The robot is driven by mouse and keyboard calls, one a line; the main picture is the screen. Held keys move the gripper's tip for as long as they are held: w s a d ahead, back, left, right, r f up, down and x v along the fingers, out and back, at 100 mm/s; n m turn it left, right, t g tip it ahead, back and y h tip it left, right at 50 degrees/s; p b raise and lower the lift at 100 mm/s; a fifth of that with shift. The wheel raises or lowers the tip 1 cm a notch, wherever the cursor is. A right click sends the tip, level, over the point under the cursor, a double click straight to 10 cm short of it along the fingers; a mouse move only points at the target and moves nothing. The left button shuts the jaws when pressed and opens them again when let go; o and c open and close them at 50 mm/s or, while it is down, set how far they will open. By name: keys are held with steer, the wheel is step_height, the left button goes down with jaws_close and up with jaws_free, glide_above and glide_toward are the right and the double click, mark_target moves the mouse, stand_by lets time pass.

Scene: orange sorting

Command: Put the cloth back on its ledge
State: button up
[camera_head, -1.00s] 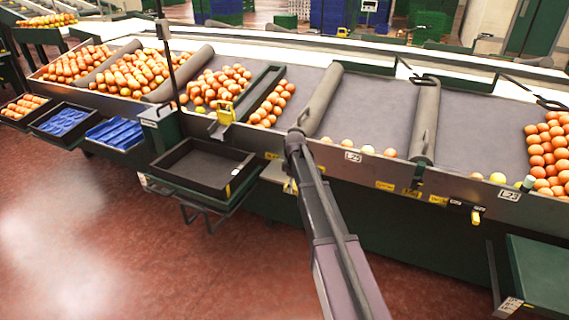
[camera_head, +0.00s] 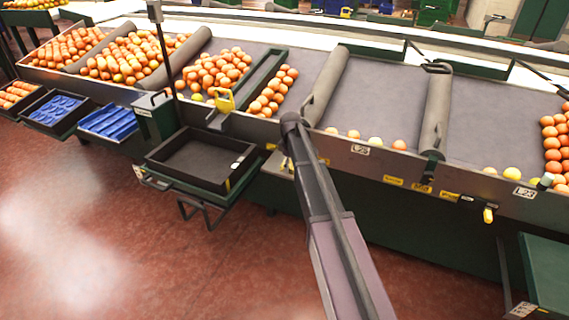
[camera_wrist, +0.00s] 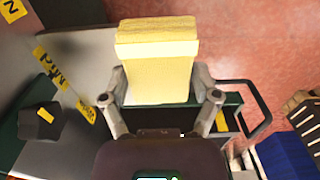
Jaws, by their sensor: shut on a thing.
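A yellow folded cloth (camera_wrist: 157,62) stands between the two fingers of my gripper (camera_wrist: 160,98) in the wrist view, and the gripper is shut on it. Below and around the cloth, the wrist view shows a dark green edge, red floor and a pale grey surface (camera_wrist: 88,52) with yellow labels at left. In the head view my arm reaches to the front of the sorting table (camera_head: 400,165). My gripper and the cloth are mostly hidden there behind the arm's end. I cannot tell which surface is the cloth's ledge.
A black tray (camera_head: 195,185) stands on a green stand left of my arm. Oranges (camera_head: 215,70) lie in sloped bays behind the table's front wall. Blue trays (camera_head: 108,122) stand farther left. A green box (camera_head: 548,270) is at lower right. Red floor (camera_head: 100,250) is open in front.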

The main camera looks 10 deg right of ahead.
steer(key=shift+s+d, duration=0.15)
steer(key=shift+d, duration=0.05)
steer(key=shift+s+r, duration=0.1)
steer(key=shift+s, duration=0.2)
steer(key=s, duration=0.5)
steer(key=shift+d+r+p, duration=0.2)
steer(key=shift+r+p, duration=0.05)
steer(key=shift+p, duration=0.1)
